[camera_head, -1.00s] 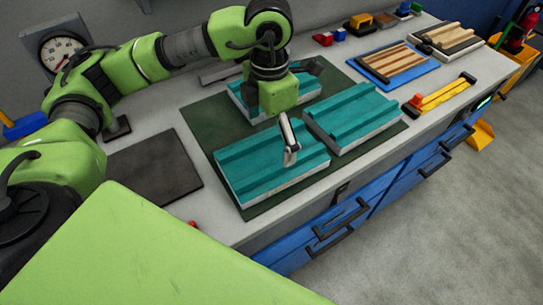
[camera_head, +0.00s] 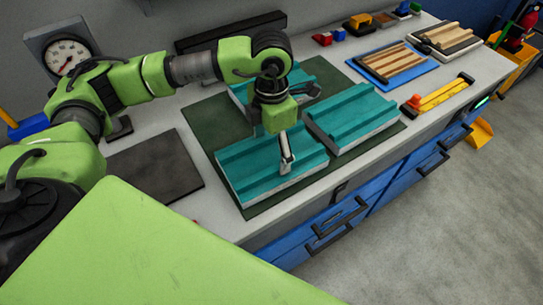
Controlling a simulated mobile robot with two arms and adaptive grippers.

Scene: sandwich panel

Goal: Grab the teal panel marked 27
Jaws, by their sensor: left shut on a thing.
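Three teal panels with pale undersides lie on a dark green mat (camera_head: 207,128): a front-left panel (camera_head: 250,175), a right panel (camera_head: 352,115) and a rear panel (camera_head: 300,78). The rear one is partly hidden by my arm. No number is readable on any of them, so I cannot tell which is marked 27. My left gripper (camera_head: 286,158) reaches down onto the front-left panel and is shut on it, a finger showing near its right front edge. The panel appears to lie on the mat. My right gripper is not in view.
A dark grey plate (camera_head: 155,168) lies left of the mat. A blue tray with wooden strips (camera_head: 397,62) and a yellow tool (camera_head: 443,94) are to the right. A dial gauge (camera_head: 66,56) stands at the back left. Blue drawers (camera_head: 330,228) front the bench.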

